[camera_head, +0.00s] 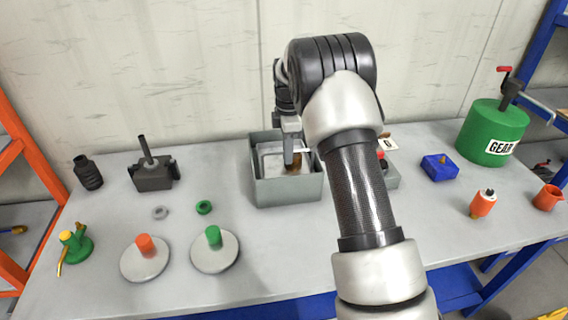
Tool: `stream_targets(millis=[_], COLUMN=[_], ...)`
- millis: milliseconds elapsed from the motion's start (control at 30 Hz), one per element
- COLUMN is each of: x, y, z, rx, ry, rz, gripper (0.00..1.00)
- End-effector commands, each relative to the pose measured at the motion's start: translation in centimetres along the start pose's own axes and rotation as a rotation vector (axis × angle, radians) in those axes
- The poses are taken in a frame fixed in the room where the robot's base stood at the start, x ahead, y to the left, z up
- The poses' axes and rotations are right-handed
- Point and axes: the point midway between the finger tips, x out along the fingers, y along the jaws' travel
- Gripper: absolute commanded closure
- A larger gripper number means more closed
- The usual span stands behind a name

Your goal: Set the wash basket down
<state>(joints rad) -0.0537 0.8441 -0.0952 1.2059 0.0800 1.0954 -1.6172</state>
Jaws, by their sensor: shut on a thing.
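My gripper (292,150) points down into an open grey bin (290,192) at the middle of the table. A pale grey inner box (270,150), which looks like the wash basket, sits inside the bin's walls. My gripper is shut at this basket, but the exact grip is small and hard to make out. A brown piece (294,165) shows just below my gripper inside the bin. My arm covers the bin's right side. I cannot tell whether the basket touches the bin's floor.
A dark block with a rod (152,175) and a black ribbed part (88,173) stand at left. Two discs with orange (145,260) and green (215,252) knobs lie in front. A blue block (440,168), orange parts and a green GEAR drum (492,133) stand at right.

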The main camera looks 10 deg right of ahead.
Motion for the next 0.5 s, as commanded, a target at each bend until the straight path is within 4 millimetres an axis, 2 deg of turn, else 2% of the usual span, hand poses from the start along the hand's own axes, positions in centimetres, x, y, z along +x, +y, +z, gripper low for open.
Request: stream_targets(millis=[500], x=[1.1], y=[0.0], z=[0.0], rx=[0.000], ry=[0.000], rz=[-0.002], gripper=[1.00])
